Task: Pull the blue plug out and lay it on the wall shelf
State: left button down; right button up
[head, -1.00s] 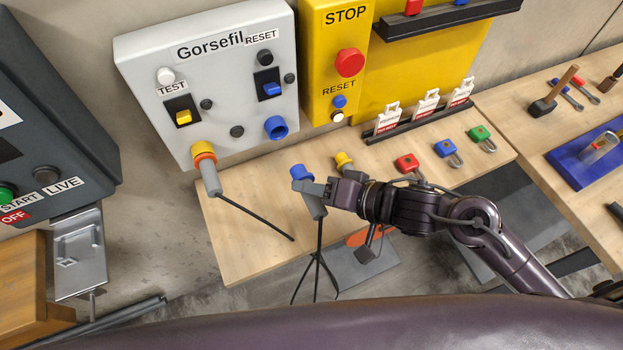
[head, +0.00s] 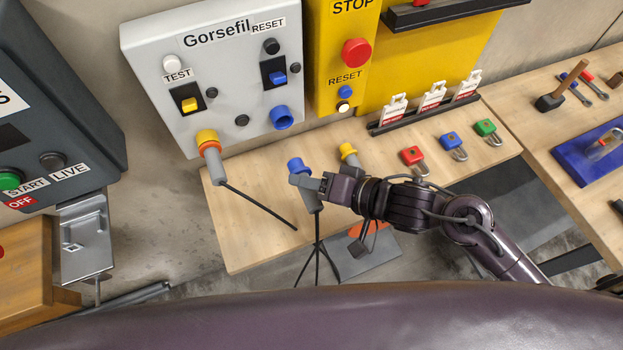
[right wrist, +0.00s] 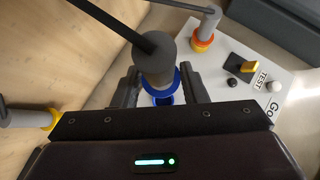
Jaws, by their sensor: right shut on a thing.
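The blue plug (head: 298,167), with a grey body and a black cable, is out of the panel. My right gripper (head: 311,184) is shut on its grey body and holds it blue end up over the wooden wall shelf (head: 262,182); I cannot tell the gap to the shelf. In the right wrist view the plug's grey body (right wrist: 156,62) sits between the two fingers of the right gripper (right wrist: 158,88). The empty blue socket (head: 281,117) is on the grey Gorsefil panel (head: 225,100). My left gripper is not in view.
Another yellow plug (head: 348,151) is just right of the held plug. Red (head: 413,155), blue (head: 449,139) and green (head: 485,127) padlocks lie further right. The shelf's left part is mostly clear.

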jog(key=shift+f+b, duration=1.95)
jog(key=shift+f, duration=2.75)
jog(key=shift+w+a+p, duration=0.2)
jog(key=shift+w+a, duration=0.05)
jog(key=shift+w, duration=0.4)
jog(key=shift+w+a+p, duration=0.15)
jog(key=shift+w+a, duration=0.05)
jog(key=shift+w, duration=0.4)
jog(key=shift+w+a, duration=0.2)
jog(key=shift+w, duration=0.35)
jog(key=shift+w+a, duration=0.2)
jog(key=shift+w, duration=0.35)
jog(key=shift+f, duration=0.1)
